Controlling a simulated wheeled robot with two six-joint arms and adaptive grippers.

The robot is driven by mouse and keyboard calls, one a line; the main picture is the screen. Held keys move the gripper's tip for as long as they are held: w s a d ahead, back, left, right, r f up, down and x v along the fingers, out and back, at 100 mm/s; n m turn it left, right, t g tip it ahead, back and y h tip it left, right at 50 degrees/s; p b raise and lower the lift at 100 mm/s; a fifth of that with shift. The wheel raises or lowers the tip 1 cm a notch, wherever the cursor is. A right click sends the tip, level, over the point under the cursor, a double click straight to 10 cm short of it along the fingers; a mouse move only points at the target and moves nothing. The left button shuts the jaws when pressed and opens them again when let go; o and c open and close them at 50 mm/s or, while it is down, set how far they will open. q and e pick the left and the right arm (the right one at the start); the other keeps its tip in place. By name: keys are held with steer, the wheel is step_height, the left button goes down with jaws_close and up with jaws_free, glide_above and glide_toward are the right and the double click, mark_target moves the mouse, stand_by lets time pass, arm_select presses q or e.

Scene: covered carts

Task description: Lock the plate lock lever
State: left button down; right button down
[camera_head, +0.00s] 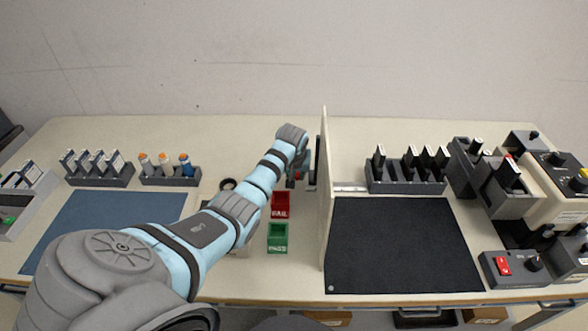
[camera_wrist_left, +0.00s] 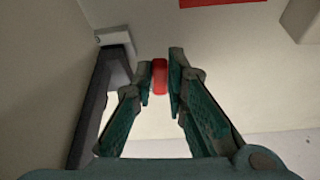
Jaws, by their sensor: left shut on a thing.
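My left arm reaches from the lower left toward the upright divider. My left gripper (camera_head: 297,174) is at the left side of the divider and is mostly hidden by its own wrist in the head view. In the left wrist view its two fingers are closed on a small red lever handle (camera_wrist_left: 160,77). A dark upright fixture (camera_wrist_left: 97,105) with a light block at its top stands just left of the fingers. The lever's pivot and the plate are not clearly visible. My right gripper is not in view.
The divider (camera_head: 325,190) stands close beside the gripper. A red bin (camera_head: 280,206) and a green bin (camera_head: 278,238) sit nearer on the table. Racks (camera_head: 100,178) stand left; a black mat (camera_head: 403,245) and several devices (camera_head: 510,190) are right of the divider.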

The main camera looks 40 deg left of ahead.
arm_select(q)
steer(key=shift+w+n, duration=0.2)
steer(key=shift+n, duration=0.1)
steer(key=c, duration=1.7)
jaws_free()
steer(key=shift+o, duration=0.5)
steer(key=shift+w+f, duration=0.1)
steer(key=shift+w, duration=0.05)
steer(key=v, duration=1.2)
